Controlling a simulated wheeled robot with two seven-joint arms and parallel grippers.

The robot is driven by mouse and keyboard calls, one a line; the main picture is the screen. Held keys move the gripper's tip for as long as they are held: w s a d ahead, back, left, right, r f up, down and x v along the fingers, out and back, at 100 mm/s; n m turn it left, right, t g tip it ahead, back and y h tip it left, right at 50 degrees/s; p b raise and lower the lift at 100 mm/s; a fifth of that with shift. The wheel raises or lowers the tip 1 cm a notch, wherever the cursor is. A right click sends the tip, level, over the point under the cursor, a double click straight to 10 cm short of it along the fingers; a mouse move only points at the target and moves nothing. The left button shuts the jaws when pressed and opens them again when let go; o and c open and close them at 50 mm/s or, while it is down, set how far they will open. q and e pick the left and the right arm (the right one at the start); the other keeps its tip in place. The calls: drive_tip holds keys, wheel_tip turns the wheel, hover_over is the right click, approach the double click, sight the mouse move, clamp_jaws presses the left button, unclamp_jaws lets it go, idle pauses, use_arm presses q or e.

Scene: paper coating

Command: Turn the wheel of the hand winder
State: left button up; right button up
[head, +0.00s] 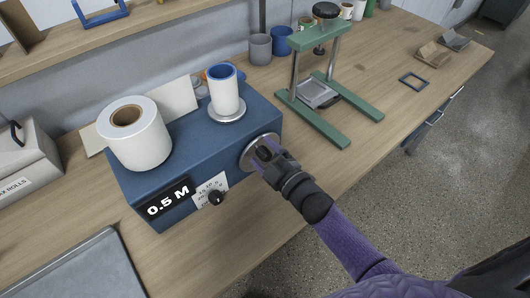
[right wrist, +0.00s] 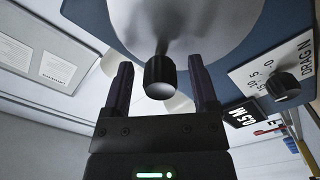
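The hand winder is a blue box (head: 178,168) on the workbench, marked 0.5 M. Its silver wheel (head: 246,161) sits at the right end of the front face, partly hidden by my right gripper (head: 265,153). In the right wrist view the wheel (right wrist: 205,25) fills the top, and its black crank knob (right wrist: 160,78) sticks out toward the camera. My right gripper (right wrist: 164,75) has its fingers on either side of the knob with a gap at each side. It is open and holds nothing. My left gripper is in neither view.
A large white roll (head: 145,145) and a blue-rimmed white roll (head: 225,97) stand on the winder. A drag dial (head: 215,198) is on its front. A green press (head: 330,125) stands to the right. Bench surface (head: 225,240) in front is clear.

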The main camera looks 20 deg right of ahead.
use_arm(q)
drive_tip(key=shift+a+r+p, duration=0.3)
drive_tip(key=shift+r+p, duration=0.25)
drive_tip(key=shift+p, duration=0.05)
use_arm(e)
drive_tip(key=v, duration=1)
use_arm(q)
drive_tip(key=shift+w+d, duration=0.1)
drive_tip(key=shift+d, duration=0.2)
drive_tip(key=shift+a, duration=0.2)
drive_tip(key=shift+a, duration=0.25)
